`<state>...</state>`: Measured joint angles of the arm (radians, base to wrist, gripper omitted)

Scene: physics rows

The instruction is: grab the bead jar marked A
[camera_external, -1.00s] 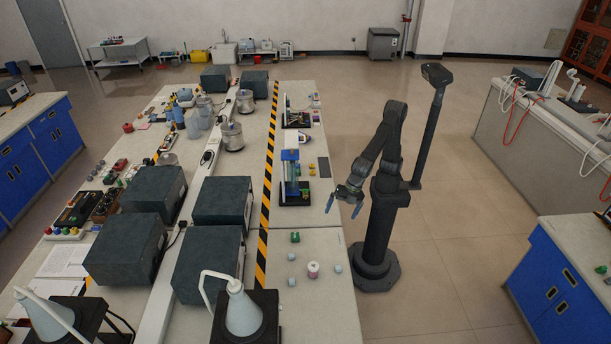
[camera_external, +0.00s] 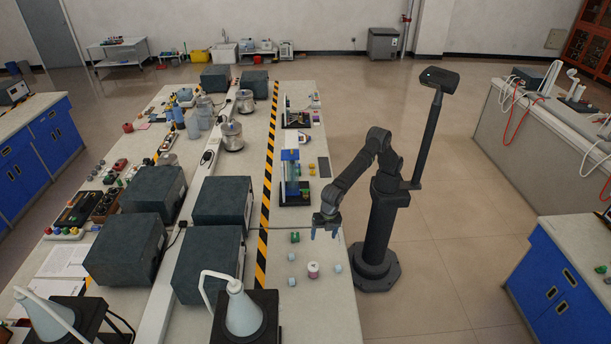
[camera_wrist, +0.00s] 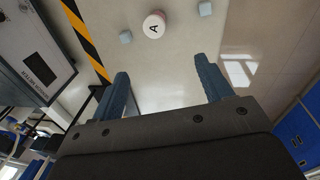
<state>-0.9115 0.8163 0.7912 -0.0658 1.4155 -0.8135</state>
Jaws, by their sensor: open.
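The bead jar marked A (camera_wrist: 154,25) shows in the wrist view as a round white top with a black letter A, ahead of my open fingers. In the external view the jar (camera_external: 313,270) is small, white and purple-pink, and stands upright on the near right part of the table. My gripper (camera_external: 326,232) is above the table's right edge, behind the jar and apart from it. It is open, with two blue fingers and nothing between them; the fingers also show in the wrist view (camera_wrist: 165,90).
Small pale blocks (camera_external: 291,256) (camera_external: 338,268) (camera_external: 292,281) lie around the jar. A green piece (camera_external: 295,237) lies behind them. A striped yellow-black tape (camera_external: 262,250) and dark instrument boxes (camera_external: 209,264) are to the left. The table surface near the jar is otherwise clear.

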